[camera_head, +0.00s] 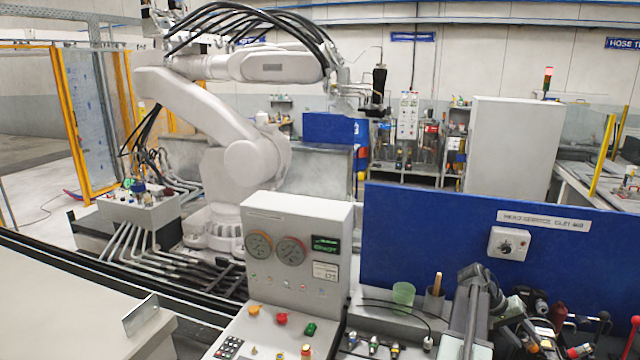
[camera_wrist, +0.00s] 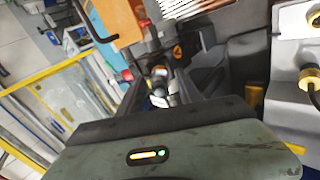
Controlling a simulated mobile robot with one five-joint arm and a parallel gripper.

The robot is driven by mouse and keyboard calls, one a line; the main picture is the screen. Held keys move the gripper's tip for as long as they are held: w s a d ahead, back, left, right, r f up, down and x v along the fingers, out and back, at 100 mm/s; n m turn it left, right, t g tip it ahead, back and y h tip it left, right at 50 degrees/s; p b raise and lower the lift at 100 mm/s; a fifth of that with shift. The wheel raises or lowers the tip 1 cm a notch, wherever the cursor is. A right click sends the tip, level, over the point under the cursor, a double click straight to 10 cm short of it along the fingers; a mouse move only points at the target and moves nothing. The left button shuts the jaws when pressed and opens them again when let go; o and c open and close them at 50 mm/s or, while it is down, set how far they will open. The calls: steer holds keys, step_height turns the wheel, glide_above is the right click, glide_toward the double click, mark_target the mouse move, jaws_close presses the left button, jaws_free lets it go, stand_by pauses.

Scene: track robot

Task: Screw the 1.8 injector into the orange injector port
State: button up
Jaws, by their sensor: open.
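My gripper (camera_wrist: 158,82) is open in the wrist view, its two dark fingers reaching up the picture. A small metallic fitting (camera_wrist: 158,72) with a yellowish ring shows in the gap between the fingers; I cannot tell whether they touch it. In the head view, several small fittings with coloured rings stand on the bench at the bottom, among them one in the middle (camera_head: 373,345) and one further right (camera_head: 427,343). Their markings are too small to read, so I cannot tell which is the 1.8 injector. I cannot identify the orange injector port for certain.
An orange block (camera_wrist: 118,18) is at the top of the wrist view. In the head view, a blue panel (camera_head: 430,235) stands behind the bench. A grey control box with gauges (camera_head: 295,250) is left of it. A green cup (camera_head: 403,293) and dark tools (camera_head: 545,325) crowd the bench.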

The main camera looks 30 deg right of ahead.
steer(key=shift+n, duration=0.9)
jaws_close()
steer(key=m, duration=0.3)
steer(key=shift+m, duration=0.3)
steer(key=m, duration=0.8)
steer(key=shift+m, duration=0.3)
